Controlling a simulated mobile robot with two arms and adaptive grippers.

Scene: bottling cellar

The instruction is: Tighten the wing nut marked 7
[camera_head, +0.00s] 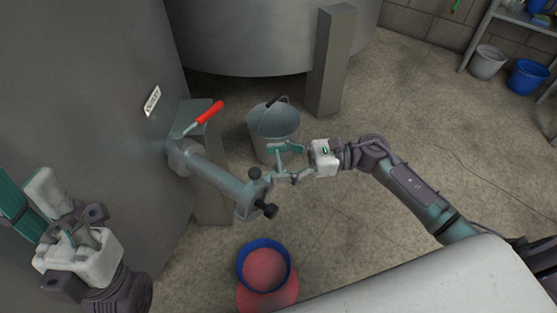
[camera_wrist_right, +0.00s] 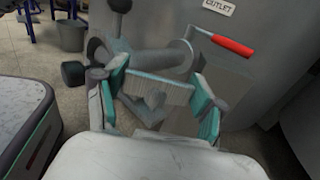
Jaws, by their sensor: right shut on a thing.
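The outlet pipe (camera_head: 215,182) sticks out from the grey tank, with dark knobs (camera_head: 265,208) at its free end. It also shows in the wrist view (camera_wrist_right: 155,60), with a dark knob (camera_wrist_right: 73,73) on the left. I cannot tell whether this part is the wing nut, and no 7 is readable. My left gripper (camera_head: 32,200) is open and empty at the lower left, away from the pipe.
A red lever (camera_head: 209,113) and a white outlet label (camera_head: 152,100) are near the tank wall. A metal bucket (camera_head: 273,125) stands behind the pipe. A grey post (camera_head: 331,65) rises behind.

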